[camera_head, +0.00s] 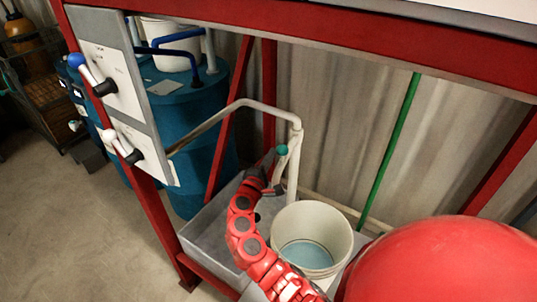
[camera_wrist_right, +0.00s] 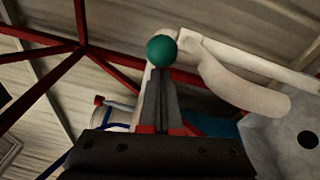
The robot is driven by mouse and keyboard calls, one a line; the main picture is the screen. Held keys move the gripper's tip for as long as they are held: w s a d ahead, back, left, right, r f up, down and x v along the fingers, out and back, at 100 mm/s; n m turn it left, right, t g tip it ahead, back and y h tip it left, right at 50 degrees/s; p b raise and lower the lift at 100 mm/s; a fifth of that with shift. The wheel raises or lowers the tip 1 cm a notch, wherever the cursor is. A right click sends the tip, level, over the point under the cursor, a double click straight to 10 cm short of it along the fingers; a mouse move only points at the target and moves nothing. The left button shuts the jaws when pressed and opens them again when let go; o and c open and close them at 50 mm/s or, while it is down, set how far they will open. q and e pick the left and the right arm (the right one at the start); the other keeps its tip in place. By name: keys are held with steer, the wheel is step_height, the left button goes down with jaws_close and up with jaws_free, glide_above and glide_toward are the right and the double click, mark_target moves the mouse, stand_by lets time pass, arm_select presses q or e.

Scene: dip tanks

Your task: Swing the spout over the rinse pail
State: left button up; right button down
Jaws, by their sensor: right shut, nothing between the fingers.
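The white rinse pail (camera_head: 312,238), with pale blue liquid, stands in front of the post. My right gripper (camera_head: 270,163) is shut and empty, fingertips (camera_wrist_right: 160,75) close to the knob; I cannot tell whether they touch. My left gripper is out of view.
The grey basin (camera_head: 205,238) lies left of the pail. Red frame posts (camera_head: 140,170) and a panel with blue and white knobbed levers (camera_head: 112,75) stand at left. Blue drums (camera_head: 190,115) stand behind. A green pole (camera_head: 390,150) leans behind the pail.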

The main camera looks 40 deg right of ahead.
steer(key=shift+s+d+r+n+t+y+p, duration=0.1)
steer(key=shift+s+d+n+t+y+p, duration=0.2)
steer(key=shift+s+d+n+t+p, duration=0.25)
steer(key=s+d+n+t+y+p, duration=0.1)
steer(key=s+d+n+t+y, duration=0.3)
steer(key=s+d, duration=0.3)
steer(key=shift+s+y+p, duration=0.2)
steer(key=shift+y+p, duration=0.15)
steer(key=shift+y, duration=0.25)
steer(key=shift+t, duration=0.25)
